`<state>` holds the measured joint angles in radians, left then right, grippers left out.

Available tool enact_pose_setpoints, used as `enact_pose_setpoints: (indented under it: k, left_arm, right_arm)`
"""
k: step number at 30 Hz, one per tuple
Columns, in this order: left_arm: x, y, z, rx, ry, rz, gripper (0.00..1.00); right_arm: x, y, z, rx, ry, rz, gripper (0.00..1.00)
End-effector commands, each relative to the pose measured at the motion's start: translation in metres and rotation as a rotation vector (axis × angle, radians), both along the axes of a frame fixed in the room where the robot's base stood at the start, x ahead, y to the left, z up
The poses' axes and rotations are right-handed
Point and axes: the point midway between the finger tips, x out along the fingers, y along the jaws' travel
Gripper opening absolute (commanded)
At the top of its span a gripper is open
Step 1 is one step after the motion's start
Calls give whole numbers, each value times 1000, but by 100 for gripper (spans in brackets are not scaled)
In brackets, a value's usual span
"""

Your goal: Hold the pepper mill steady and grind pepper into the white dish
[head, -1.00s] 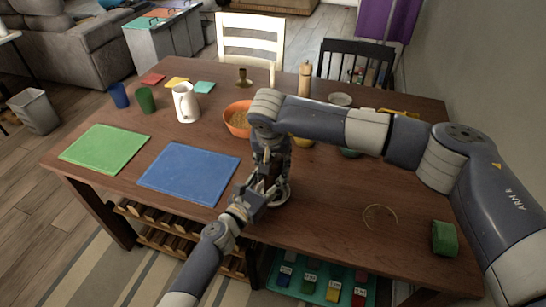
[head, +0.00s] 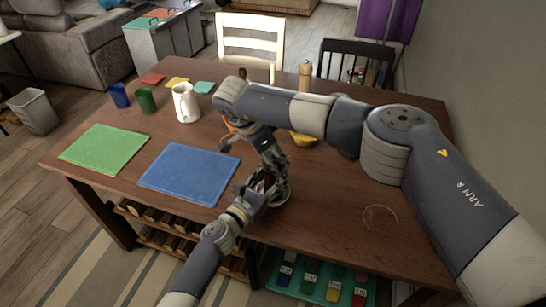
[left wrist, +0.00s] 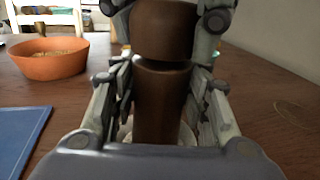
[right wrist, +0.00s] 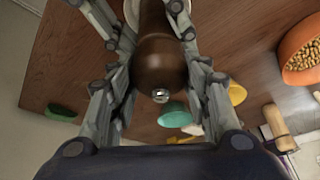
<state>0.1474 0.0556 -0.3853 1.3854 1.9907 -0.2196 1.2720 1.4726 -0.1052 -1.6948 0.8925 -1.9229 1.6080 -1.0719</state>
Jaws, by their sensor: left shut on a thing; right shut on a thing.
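The dark brown pepper mill (left wrist: 160,105) stands upright in the left wrist view. My left gripper (left wrist: 163,90) is shut around its lower body. My right gripper (right wrist: 160,40) is shut on the mill's rounded head (right wrist: 160,65), seen from above with its small metal knob in the right wrist view. The white dish (left wrist: 187,136) shows as a pale rim around the mill's foot; most of it is hidden, and I cannot see any pepper in it. In the head view, my arms cover most of the mill near the table's front edge.
An orange bowl of nuts (left wrist: 48,60) stands close by, left of the mill in the left wrist view. The blue mat (head: 189,174), green mat (head: 105,148) and white jug (head: 186,102) lie further left. A light wooden mill (head: 305,76) stands at the back. The front right is mostly clear.

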Motion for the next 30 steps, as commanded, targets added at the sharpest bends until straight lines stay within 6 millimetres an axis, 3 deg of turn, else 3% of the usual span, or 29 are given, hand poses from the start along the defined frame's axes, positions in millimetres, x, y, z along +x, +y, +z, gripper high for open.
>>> enact_pose_setpoints:
  k: [15, 30]
  left_arm:
    - [0, 1, -1, -2, 4, 2, 12]
    - [0, 1, -1, -2, 4, 3, 12]
  right_arm:
    - [1, -1, -1, -3, -3, -399, 21]
    - [1, -2, 0, -3, -4, -513, 21]
